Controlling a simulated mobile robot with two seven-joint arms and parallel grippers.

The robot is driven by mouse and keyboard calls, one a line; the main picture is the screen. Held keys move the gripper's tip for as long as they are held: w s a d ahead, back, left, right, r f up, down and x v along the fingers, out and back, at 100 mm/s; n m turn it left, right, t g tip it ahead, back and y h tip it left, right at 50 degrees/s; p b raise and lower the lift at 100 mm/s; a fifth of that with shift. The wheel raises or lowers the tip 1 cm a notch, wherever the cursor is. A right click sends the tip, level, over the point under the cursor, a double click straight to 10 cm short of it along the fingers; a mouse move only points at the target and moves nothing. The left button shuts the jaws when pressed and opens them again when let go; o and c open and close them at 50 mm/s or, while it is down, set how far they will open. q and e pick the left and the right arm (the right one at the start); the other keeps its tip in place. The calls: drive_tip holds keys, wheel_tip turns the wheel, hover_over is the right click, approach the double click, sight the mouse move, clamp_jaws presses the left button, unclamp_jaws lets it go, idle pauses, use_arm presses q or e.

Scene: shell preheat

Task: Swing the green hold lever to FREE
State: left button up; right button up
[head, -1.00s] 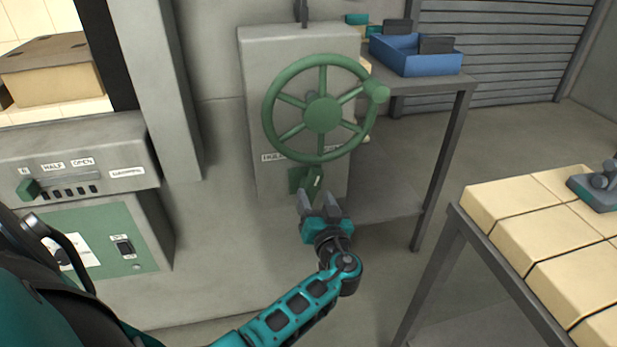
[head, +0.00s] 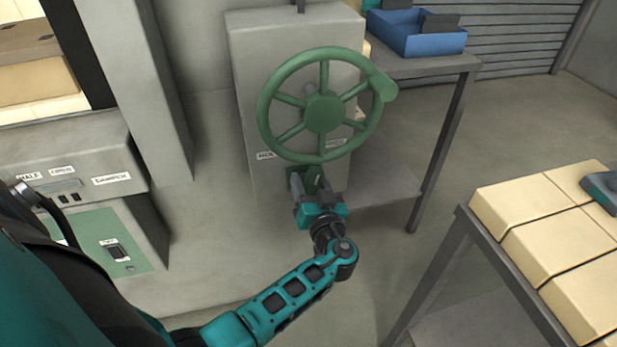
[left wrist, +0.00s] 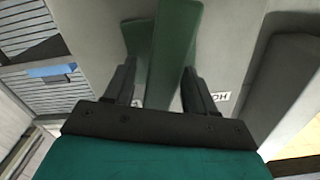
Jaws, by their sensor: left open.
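The green hold lever (left wrist: 174,55) shows in the left wrist view as a flat green bar between the two dark fingers of my left gripper (left wrist: 158,85). The gripper is open around it, with gaps visible at both sides. A second green part stands behind the bar at its left. In the head view my left gripper (head: 314,188) reaches the green lever mount (head: 294,180) low on the grey housing (head: 245,70), below the green handwheel (head: 322,113). The fingers partly hide the lever there. My right gripper is not in view.
A HOLD label (left wrist: 220,97) is upside down in the left wrist view. A table at the back right carries a blue bin (head: 418,36). Cream blocks (head: 555,235) lie on a rack at the right. A control box (head: 70,150) stands at the left.

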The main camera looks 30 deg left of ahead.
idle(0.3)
use_arm(q)
drive_tip(key=c, duration=1)
drive_tip(key=shift+o, duration=0.2)
drive_tip(key=shift+w+f+m+b, duration=0.1)
drive_tip(key=shift+f+m+b, duration=0.05)
drive_tip(key=shift+m+b, duration=0.55)
drive_tip(key=shift+d+m, duration=0.1)
drive_tip(key=shift+m, duration=0.5)
drive_tip(key=o, duration=1)
drive_tip(key=shift+c, duration=0.2)
